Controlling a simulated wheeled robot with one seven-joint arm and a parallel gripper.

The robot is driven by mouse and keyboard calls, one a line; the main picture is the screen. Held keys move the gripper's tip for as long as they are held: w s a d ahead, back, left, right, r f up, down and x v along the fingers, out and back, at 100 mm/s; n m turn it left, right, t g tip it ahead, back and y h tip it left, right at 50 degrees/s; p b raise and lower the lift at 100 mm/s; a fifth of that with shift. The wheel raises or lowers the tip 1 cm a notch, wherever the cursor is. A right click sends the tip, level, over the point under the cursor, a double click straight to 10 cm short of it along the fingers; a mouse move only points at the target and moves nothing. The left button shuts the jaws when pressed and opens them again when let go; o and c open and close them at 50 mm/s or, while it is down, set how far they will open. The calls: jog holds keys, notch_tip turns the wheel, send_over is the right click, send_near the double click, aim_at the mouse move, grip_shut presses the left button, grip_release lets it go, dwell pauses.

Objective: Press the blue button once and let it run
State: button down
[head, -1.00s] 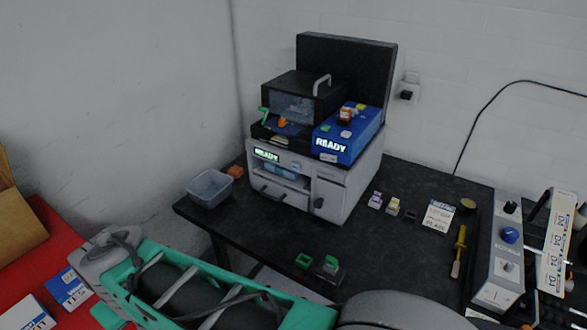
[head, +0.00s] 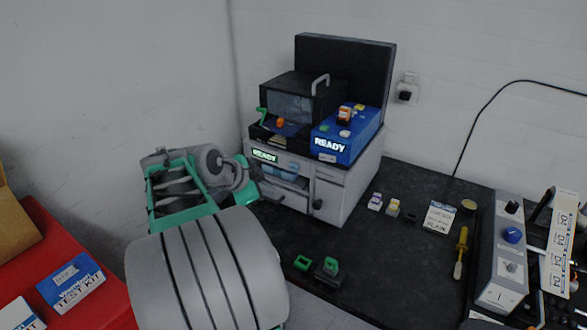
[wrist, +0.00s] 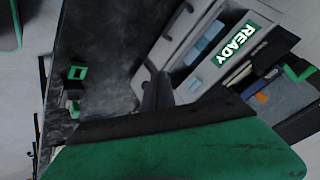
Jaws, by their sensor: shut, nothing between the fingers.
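The machine (head: 333,192) is a light grey cabinet with a lit green READY display (head: 265,156) on its front. A round blue knob or button (head: 512,235) sits on the grey control box at the right. My gripper is at the machine's front left, mostly hidden behind my arm in the head view. In the wrist view my gripper (wrist: 160,92) is shut and empty, with its dark fingertips before the machine front. The READY display (wrist: 236,45) shows beyond it. Contact cannot be told.
A blue unit (head: 350,137) with its own READY sign and several small items stands on the machine. Small green and black parts (head: 327,267) lie on the black table (head: 400,258). A yellow-handled tool (head: 461,250) lies by the control box. A red surface (head: 75,255) is at left.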

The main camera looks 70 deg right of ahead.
aim_at(294, 167)
jog(key=s+d+p, duration=0.1)
jog(key=d, duration=0.7)
jog(key=shift+s+d, duration=0.15)
jog(key=shift+d, duration=0.15)
dwell(1.8)
jog(key=shift+d, duration=0.4)
